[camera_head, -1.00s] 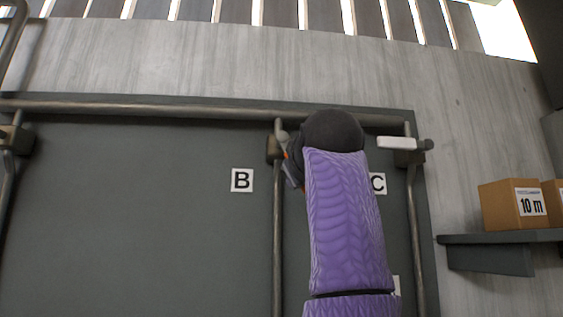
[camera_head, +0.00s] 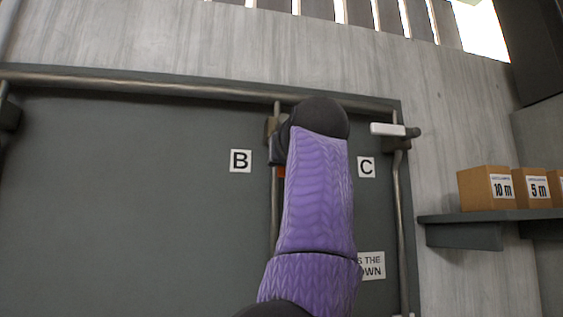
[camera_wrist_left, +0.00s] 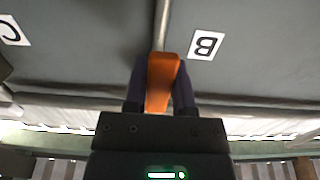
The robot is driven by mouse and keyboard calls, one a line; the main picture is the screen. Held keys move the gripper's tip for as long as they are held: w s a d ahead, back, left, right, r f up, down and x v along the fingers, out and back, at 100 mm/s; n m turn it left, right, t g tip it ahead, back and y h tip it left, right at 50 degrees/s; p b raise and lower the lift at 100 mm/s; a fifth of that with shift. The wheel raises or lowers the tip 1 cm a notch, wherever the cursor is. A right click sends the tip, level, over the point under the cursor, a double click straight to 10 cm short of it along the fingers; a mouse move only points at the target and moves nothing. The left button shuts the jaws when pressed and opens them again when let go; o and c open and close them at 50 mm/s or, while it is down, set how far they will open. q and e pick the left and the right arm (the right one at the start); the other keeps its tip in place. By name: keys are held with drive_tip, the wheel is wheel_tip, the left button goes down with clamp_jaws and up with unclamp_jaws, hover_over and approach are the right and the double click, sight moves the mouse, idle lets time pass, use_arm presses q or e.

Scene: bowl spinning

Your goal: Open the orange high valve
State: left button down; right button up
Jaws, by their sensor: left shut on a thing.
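The orange valve handle (camera_wrist_left: 163,78) is between the two fingers of my left gripper (camera_wrist_left: 162,88) in the left wrist view, and the fingers are shut on it. In that view the handle lies roughly in line with the grey vertical pipe (camera_wrist_left: 162,25). In the head view only a small orange bit (camera_head: 282,172) shows beside my purple left arm, on the pipe between labels B (camera_head: 240,160) and C (camera_head: 366,167). My arm hides most of the gripper and valve there. My right gripper is in neither view.
A white-handled valve (camera_head: 388,129) sticks out right of my arm, on the pipe near C. A horizontal pipe (camera_head: 190,90) runs along the panel top. A shelf (camera_head: 465,233) with several boxes (camera_head: 487,188) is at the right.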

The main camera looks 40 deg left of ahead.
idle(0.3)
use_arm(q)
drive_tip(key=shift+c, duration=2.2)
unclamp_jaws()
drive_tip(key=shift+s+d, duration=0.1)
drive_tip(key=shift+s+d+b, duration=0.15)
drive_tip(key=shift+d+b, duration=0.05)
drive_tip(key=shift+b, duration=0.1)
drive_tip(key=b+v, duration=0.3)
drive_tip(key=v, duration=0.6)
drive_tip(key=shift+d+b, duration=0.15)
drive_tip(key=shift+b, duration=0.25)
